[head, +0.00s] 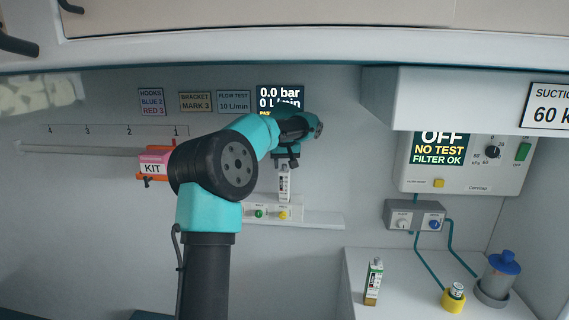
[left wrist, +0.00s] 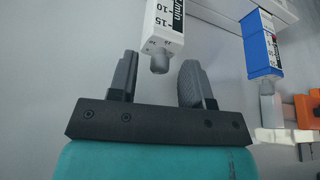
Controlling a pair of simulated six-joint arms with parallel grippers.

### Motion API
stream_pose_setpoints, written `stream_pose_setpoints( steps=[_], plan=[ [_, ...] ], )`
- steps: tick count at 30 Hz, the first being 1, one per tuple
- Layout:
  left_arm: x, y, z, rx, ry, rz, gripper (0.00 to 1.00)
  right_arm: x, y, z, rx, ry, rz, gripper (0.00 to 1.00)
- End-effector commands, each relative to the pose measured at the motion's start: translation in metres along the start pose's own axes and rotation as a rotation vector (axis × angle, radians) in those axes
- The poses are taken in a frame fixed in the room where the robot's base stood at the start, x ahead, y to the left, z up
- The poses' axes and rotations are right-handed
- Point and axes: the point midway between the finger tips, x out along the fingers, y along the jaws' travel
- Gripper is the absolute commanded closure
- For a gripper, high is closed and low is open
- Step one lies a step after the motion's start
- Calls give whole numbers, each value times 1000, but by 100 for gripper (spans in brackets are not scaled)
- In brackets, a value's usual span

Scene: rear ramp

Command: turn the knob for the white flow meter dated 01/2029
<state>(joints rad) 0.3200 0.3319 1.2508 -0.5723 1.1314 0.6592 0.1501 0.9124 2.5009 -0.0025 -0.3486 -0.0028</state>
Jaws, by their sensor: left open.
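In the left wrist view, a white flow meter (left wrist: 166,22) with a black scale comes down from the top edge. Its grey round knob (left wrist: 160,63) hangs at its lower end. My left gripper (left wrist: 158,80) is open, with one finger on each side of the knob and gaps visible on both sides. In the head view, my left gripper (head: 287,160) is in front of the back wall under the display, and a white labelled piece (head: 284,184) shows just below it. The date 01/2029 cannot be read on anything. My right gripper is out of view.
A blue block-shaped device (left wrist: 260,46) hangs right of the meter in the left wrist view. A display (head: 280,98) is above the gripper. A narrow shelf (head: 318,218) with green and yellow knobs lies below. An orange KIT holder (head: 153,164) is left. A counter (head: 405,290) is lower right.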

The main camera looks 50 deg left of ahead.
Motion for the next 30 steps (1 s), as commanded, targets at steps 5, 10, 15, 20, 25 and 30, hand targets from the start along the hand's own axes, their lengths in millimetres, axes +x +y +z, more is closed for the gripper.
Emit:
stream_pose_setpoints(
  steps=[5,10,15,20,25,30],
  plan=[
    [0,0,0,0,0,0,55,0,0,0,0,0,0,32],
    [0,0,0,0,0,0,66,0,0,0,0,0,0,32],
    [0,0,0,0,0,0,83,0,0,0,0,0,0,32],
    [0,0,0,0,0,0,98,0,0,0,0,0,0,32],
    [0,0,0,-1,0,-1,100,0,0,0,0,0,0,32],
    [0,0,0,-16,0,-7,100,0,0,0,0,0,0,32]
  ],
)
